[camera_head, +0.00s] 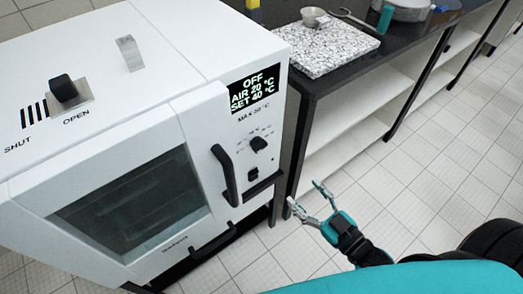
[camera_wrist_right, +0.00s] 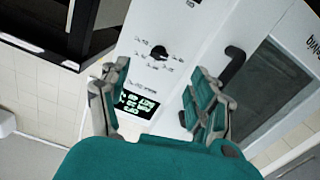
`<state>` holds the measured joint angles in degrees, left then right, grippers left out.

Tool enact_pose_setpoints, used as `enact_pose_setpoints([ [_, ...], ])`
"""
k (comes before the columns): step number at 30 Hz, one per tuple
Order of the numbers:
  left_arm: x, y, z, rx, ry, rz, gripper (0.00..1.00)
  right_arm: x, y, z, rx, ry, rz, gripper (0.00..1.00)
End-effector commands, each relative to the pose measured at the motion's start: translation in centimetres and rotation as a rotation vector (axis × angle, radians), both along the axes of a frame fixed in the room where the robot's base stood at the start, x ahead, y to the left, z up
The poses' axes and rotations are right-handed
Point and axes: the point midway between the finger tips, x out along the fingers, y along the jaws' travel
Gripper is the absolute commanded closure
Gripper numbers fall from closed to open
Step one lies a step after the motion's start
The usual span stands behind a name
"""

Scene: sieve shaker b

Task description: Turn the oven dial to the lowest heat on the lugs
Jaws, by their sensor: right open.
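The white oven (camera_head: 160,150) fills the left of the head view. Its black dial (camera_head: 258,144) sits on the front panel right of the door handle, with lugs or marks around it too small to read. The dial also shows in the wrist view (camera_wrist_right: 158,52), beyond and between my fingertips. The display (camera_head: 254,88) reads OFF, AIR 20 °C, SET 40 °C. My right gripper (camera_head: 305,193) is open and empty, to the right of and below the dial in the head view, apart from it. It also shows open in the wrist view (camera_wrist_right: 158,72). My left gripper is out of view.
The black door handle (camera_head: 223,175) stands out beside the dial, and a black switch (camera_head: 253,174) lies below it. A vent slider (camera_head: 64,89) is on top. A dark bench (camera_head: 405,42) with a speckled slab (camera_head: 326,46) stands at right. The floor is clear.

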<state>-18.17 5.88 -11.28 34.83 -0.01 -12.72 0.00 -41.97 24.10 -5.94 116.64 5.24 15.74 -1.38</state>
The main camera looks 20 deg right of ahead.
Motion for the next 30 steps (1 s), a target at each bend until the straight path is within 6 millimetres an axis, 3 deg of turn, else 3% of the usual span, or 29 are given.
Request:
enact_pose_setpoints([
  [4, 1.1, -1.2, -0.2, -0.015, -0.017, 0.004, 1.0, 0.3, 0.7, 2.3, 0.014, -0.051, 0.021, 0.37],
  [8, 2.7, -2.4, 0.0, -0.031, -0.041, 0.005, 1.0, 1.7, 1.3, 2.5, 0.017, -0.057, 0.021, 0.37],
  [12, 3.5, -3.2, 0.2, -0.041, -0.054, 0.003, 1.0, 4.4, 2.3, 2.6, 0.017, -0.057, 0.02, 0.37],
  [24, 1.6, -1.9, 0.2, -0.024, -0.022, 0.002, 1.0, 12.5, 5.2, 2.5, 0.016, -0.054, 0.02, 0.37],
  [30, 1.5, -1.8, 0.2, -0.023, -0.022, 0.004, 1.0, 15.2, 6.2, 2.4, 0.016, -0.052, 0.02, 0.37],
])
